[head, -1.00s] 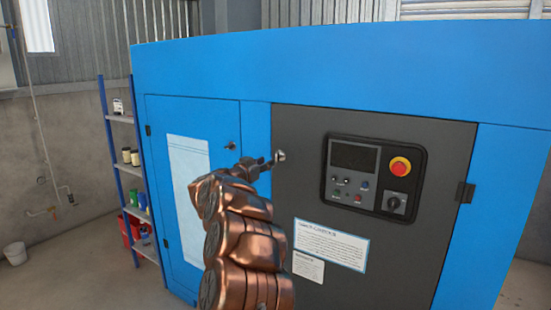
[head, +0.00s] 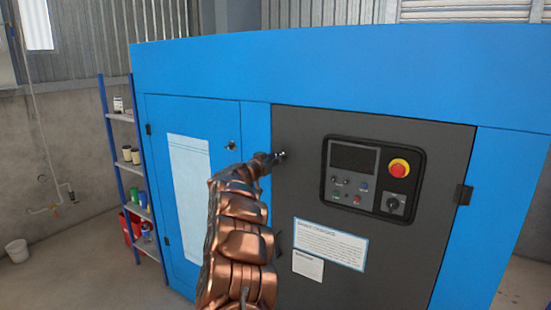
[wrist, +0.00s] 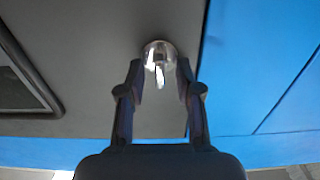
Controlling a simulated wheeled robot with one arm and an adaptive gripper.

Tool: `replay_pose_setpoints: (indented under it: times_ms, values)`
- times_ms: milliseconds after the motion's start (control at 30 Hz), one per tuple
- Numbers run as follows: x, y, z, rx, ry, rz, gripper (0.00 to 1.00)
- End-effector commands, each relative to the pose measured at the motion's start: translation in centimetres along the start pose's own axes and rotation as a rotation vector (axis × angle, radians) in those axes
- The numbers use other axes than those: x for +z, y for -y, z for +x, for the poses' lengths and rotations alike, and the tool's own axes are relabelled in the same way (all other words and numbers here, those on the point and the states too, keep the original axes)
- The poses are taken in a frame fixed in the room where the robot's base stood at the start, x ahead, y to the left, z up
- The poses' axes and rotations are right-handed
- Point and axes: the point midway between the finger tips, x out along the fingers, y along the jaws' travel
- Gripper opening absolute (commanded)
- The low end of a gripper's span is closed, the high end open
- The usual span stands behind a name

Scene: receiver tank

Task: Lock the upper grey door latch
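The upper latch (head: 283,155) is a small metal piece on the left edge of the grey door (head: 300,190). In the wrist view the latch (wrist: 158,55) shows as a round shiny base with a short narrow handle pointing down the picture. My gripper (wrist: 160,74) is open, with one dark finger on each side of the handle. Gaps show between handle and fingers, so it is not clamped. In the head view my gripper (head: 272,159) reaches the latch from the left and below, and my arm hides much of the door's lower left edge.
The blue door (head: 220,200) on the left has its own small latch (head: 231,145). A control panel (head: 374,180) with a red button sits right of the latch on the grey door. A shelf (head: 140,165) stands at the far left.

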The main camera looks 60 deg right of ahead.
Motion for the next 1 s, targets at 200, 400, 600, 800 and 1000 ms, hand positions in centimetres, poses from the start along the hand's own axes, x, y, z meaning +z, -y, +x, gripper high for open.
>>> replay_pose_setpoints:
  times_ms: [200, 400, 600, 800, 1000]
  values:
    - [-0.02, -0.01, -0.01, 0.0, 0.0, 0.0, 0.3]
    - [-0.04, -0.01, -0.02, 0.0, 0.0, 0.001, 0.09]
    - [-0.05, -0.01, -0.03, 0.001, -0.001, 0.001, 0.0]
    - [-0.05, 0.0, -0.04, 0.0, -0.001, 0.007, 0.0]
    - [-0.08, 0.0, -0.06, 0.0, -0.001, 0.06, 0.0]
